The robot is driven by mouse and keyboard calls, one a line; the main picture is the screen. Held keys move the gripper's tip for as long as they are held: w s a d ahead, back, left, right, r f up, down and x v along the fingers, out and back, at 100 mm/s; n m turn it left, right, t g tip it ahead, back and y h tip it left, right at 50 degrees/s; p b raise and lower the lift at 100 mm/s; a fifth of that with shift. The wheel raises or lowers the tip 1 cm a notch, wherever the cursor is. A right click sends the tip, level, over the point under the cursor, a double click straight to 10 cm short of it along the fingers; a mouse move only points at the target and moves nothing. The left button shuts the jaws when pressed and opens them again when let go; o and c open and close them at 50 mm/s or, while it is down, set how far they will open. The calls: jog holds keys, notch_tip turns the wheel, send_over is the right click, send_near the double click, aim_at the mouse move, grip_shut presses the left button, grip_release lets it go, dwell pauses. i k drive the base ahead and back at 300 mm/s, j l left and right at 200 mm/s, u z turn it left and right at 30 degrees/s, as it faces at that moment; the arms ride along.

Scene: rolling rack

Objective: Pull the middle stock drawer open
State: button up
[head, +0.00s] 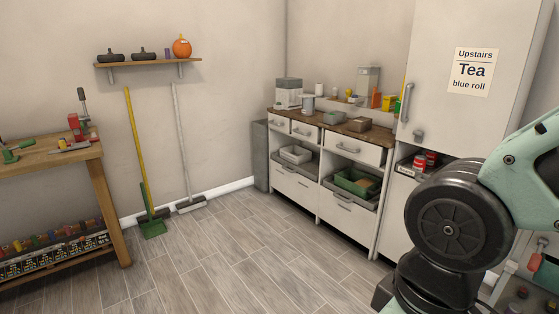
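A white cabinet (316,185) with a wooden top stands in the back corner. My arm fills the right foreground and hides part of the place there. My gripper is out of view.
A tall white cupboard (462,124) stands right of the cabinet, with red tins (425,161) in an opening. A workbench (62,156) stands at left. The middle floor (235,262) is clear.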

aim_at(310, 133)
jog(key=i, duration=2.45)
jog(key=i+u, duration=0.15)
jog(key=i, duration=0.3)
jog(key=i+l+u, duration=0.15)
jog(key=i, duration=0.3)
jog(key=i+l+u, duration=0.1)
jog(key=i, duration=0.35)
jog(key=i+l+u, duration=0.15)
jog(key=i, duration=0.25)
